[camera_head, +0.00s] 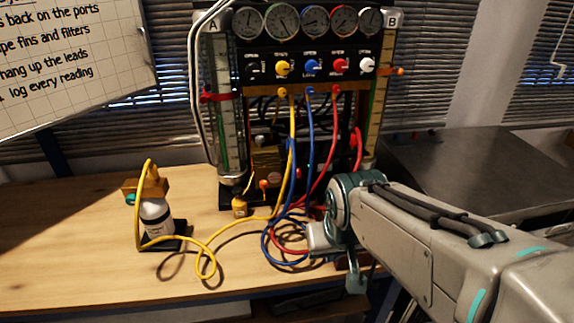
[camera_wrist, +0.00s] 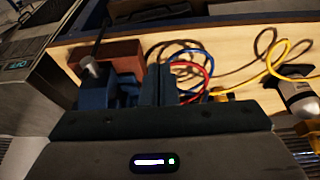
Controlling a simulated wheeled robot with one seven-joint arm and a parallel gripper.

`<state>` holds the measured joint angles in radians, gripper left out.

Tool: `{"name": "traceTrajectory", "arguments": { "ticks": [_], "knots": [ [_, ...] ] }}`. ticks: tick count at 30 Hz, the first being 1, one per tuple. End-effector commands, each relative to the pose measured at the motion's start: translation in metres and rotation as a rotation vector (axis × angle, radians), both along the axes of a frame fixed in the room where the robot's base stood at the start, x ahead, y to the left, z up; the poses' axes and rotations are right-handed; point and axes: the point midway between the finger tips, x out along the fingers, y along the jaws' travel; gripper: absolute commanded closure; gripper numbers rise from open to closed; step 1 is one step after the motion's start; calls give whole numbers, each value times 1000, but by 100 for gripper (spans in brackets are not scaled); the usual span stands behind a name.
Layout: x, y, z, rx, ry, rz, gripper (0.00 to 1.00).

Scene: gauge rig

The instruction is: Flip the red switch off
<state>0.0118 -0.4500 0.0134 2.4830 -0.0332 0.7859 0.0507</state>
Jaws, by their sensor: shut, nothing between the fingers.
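A red-brown block (camera_wrist: 112,52) sits on the table in the wrist view, left of my fingers. A short grey stub like a toggle lever (camera_wrist: 89,66) rises in front of it, beside blue parts; I cannot tell which way it is set. In the head view only a bit of the block (camera_head: 352,262) shows, mostly hidden under my arm. My gripper (camera_wrist: 159,84) has its blue fingers together, empty, to the right of the stub and apart from it.
The gauge rig (camera_head: 310,75) with dials and coloured knobs stands at the back. Yellow, blue and red hoses (camera_head: 270,245) loop over the table (camera_head: 80,270) near my gripper. A white bottle (camera_head: 156,214) stands at left. A grey metal surface (camera_head: 470,165) is at right.

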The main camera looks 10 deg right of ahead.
Motion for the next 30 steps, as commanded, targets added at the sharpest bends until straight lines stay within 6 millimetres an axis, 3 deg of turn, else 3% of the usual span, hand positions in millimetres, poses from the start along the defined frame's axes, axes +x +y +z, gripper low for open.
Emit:
{"name": "traceTrajectory", "arguments": {
  "ticks": [9,15,21,30],
  "knots": [
    [143,-11,-6,-44,-370,-5,100],
    [203,-7,-4,-11,-552,24,100],
    [221,-3,-1,9,-618,38,100],
    [222,-3,-1,9,-620,38,100]
  ]
}}
